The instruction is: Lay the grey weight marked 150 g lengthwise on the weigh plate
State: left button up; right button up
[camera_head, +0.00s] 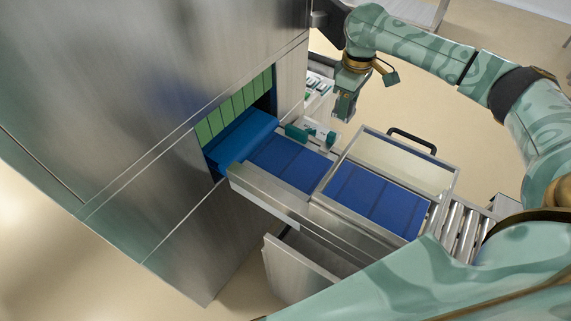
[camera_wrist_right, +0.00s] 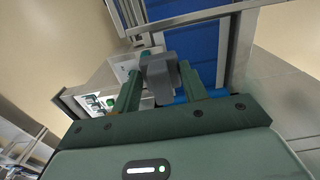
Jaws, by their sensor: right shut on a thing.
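My right gripper (camera_head: 345,108) hangs beside the line, near the machine's outlet. In the right wrist view my right gripper (camera_wrist_right: 160,88) is shut on a grey block-shaped weight (camera_wrist_right: 158,72) between its green fingers. No marking on the weight can be read, and the weight cannot be made out in the head view. The blue belt (camera_head: 292,162) by the outlet and a second blue belt section (camera_head: 378,200) lie near it. I cannot tell for sure which surface is the weigh plate. My left gripper is not in view.
A steel machine (camera_head: 150,100) with green strips (camera_head: 236,106) over its opening stands at left. A framed panel with a black handle (camera_head: 412,140) stands along the second belt. Rollers (camera_head: 464,226) follow at right. An open steel bin (camera_head: 300,265) sits below. Small packs (camera_head: 317,85) lie behind.

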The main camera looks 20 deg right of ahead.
jog(key=f, duration=0.1)
jog(key=f+b, duration=0.2)
jog(key=shift+w+f, duration=0.25)
jog(key=shift+f, duration=0.05)
jog(key=shift+f+b, duration=0.55)
jog(key=shift+b, duration=0.25)
jog(key=w+a+f+b, duration=0.2)
jog(key=w+a+f, duration=0.15)
jog(key=a, duration=0.55)
jog(key=b, duration=0.2)
send_over(289, 164)
jog(key=f, duration=0.3)
jog(key=d+f, duration=0.1)
jog(key=f, duration=0.1)
jog(key=shift+s+f, duration=0.15)
jog(key=shift+f, duration=0.05)
jog(key=shift+a+f, duration=0.4)
jog(key=shift+f, duration=0.05)
notch_tip(289, 164, down, 4)
jog(key=shift+a+r+b, duration=0.1)
jog(key=shift+r+b, duration=0.15)
jog(key=shift+b, duration=0.9)
jog(key=shift+r, duration=0.15)
jog(key=o, duration=1.1)
jog(key=shift+c, duration=0.2)
